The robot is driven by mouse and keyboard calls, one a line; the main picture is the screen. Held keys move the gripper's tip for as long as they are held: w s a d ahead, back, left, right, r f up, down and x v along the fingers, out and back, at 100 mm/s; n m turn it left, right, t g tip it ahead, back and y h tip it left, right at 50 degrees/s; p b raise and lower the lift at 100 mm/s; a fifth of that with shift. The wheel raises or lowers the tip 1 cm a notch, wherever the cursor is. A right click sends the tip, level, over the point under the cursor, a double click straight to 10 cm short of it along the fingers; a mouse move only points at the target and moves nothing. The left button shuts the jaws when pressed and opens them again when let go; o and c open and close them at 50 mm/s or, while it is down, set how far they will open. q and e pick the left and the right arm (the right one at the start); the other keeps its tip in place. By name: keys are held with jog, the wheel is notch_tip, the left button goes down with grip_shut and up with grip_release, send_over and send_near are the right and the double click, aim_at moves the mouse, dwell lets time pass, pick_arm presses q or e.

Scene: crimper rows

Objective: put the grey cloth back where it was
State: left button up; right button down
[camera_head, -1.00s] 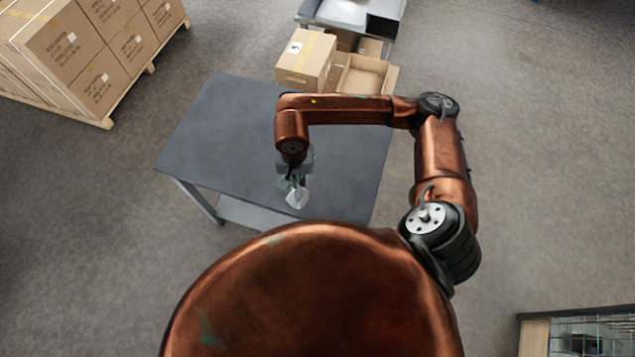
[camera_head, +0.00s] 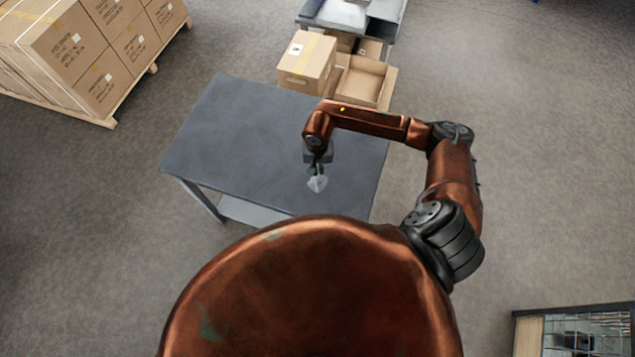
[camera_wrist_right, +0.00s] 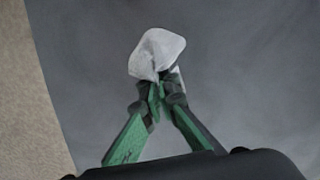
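The grey cloth (camera_head: 317,184) is a small, pale, crumpled piece in the head view. It hangs at the tips of my right gripper (camera_head: 317,170), over the right part of the dark grey table (camera_head: 235,130). In the right wrist view the cloth (camera_wrist_right: 158,52) bunches at the green-and-black fingers of the right gripper (camera_wrist_right: 162,82), which are closed together on it. Whether the cloth touches the tabletop cannot be told. My left gripper is not in either view.
The tabletop is otherwise bare. A closed carton (camera_head: 307,64) and an open carton (camera_head: 363,80) stand beyond the table's far edge. Stacked boxes on a pallet (camera_head: 100,45) are at the far left. A shelf unit (camera_head: 575,333) is at the lower right.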

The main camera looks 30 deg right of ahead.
jog(key=shift+f, duration=0.4)
jog(key=c, duration=2.6)
grip_release()
jog(key=shift+c, duration=0.2)
jog(key=o, duration=1.2)
jog(key=shift+r, duration=0.15)
notch_tip(320, 180, up, 12)
jog(key=shift+f, duration=0.1)
